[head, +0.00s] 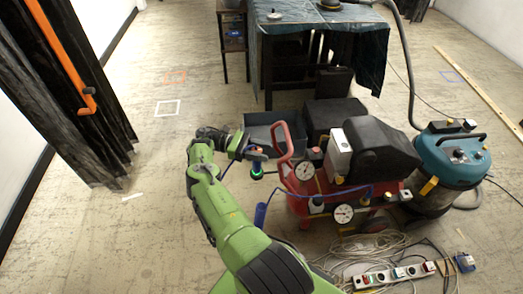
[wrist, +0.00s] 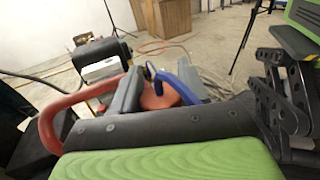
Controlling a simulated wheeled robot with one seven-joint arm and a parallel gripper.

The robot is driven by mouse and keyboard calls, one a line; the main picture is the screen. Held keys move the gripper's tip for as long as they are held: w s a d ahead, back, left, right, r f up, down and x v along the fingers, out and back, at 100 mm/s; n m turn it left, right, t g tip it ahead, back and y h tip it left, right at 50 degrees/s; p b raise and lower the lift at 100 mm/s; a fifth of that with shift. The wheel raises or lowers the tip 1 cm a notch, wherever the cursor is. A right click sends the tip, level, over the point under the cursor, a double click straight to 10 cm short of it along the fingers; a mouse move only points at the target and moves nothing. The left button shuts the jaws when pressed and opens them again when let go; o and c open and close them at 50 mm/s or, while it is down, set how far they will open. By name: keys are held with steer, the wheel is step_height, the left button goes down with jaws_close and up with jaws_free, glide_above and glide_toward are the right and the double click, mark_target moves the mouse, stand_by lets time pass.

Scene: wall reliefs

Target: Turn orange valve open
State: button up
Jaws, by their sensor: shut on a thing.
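My gripper (head: 254,153) is at the left end of the red air compressor (head: 304,206), beside its red bar handle (head: 283,143). A small orange round valve (head: 258,152) shows at the fingertips in the head view. In the wrist view an orange-red round valve part (wrist: 160,97) lies between my two grey fingers (wrist: 157,88), which are shut on it. A blue curved piece (wrist: 178,82) stands beside the right finger. The fingers partly hide the valve, and its turn angle cannot be told.
A blue-grey crate (head: 277,130) and a black case (head: 334,113) stand behind the gripper. A teal vacuum (head: 453,160) stands right of the compressor. Loose cables (head: 375,250) and a power strip (head: 393,274) lie on the floor. The floor at left is mostly clear.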

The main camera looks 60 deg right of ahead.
stand_by(0.4)
steer(key=o, duration=1)
